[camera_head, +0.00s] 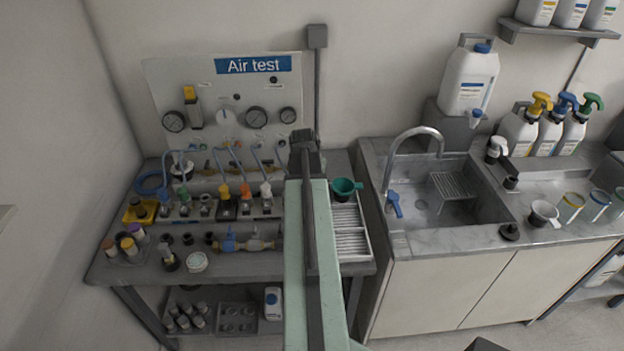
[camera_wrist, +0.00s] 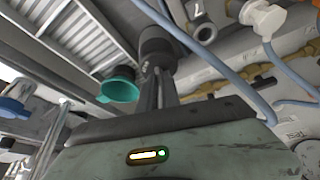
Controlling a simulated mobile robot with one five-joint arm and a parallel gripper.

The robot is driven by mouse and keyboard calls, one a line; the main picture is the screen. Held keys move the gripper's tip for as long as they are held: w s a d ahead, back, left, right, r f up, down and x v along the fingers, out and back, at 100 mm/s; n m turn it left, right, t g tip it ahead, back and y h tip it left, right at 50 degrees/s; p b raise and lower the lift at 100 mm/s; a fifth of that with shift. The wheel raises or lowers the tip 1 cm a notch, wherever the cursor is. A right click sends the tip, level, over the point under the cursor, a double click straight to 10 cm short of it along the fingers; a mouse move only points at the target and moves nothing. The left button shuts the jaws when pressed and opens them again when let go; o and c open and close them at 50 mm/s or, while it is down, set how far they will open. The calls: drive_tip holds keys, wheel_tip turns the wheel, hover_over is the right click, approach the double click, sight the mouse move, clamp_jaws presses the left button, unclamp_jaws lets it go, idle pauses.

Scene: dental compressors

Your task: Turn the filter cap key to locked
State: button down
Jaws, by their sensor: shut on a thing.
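My gripper (camera_head: 304,138) is at the back of the bench, just in front of the Air test panel. In the wrist view its two dark fingers (camera_wrist: 158,86) are close together, with a dark grey round piece (camera_wrist: 157,42) at their tips. This piece appears to be the filter cap key, and the gripper is shut on it. In the head view my gripper and arm hide the key. No locked or unlocked mark on it can be read, so I cannot tell its turn position.
A green cup (camera_head: 345,187) stands just right of my arm, by a white ribbed tray (camera_head: 350,235). Blue hoses (camera_head: 237,158) and coloured valves (camera_head: 245,191) crowd the left. The Air test panel (camera_head: 222,90) rises behind. A sink (camera_head: 455,200) is further right.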

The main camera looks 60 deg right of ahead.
drive_tip(key=shift+m, duration=0.6)
idle(1.0)
drive_tip(key=c, duration=1.5)
unclamp_jaws()
drive_tip(key=shift+c, duration=0.2)
drive_tip(key=w+p+v, duration=0.1)
drive_tip(key=p+v, duration=0.6)
drive_tip(key=shift+s+a+r, duration=0.2)
drive_tip(key=shift+s+r, duration=0.2)
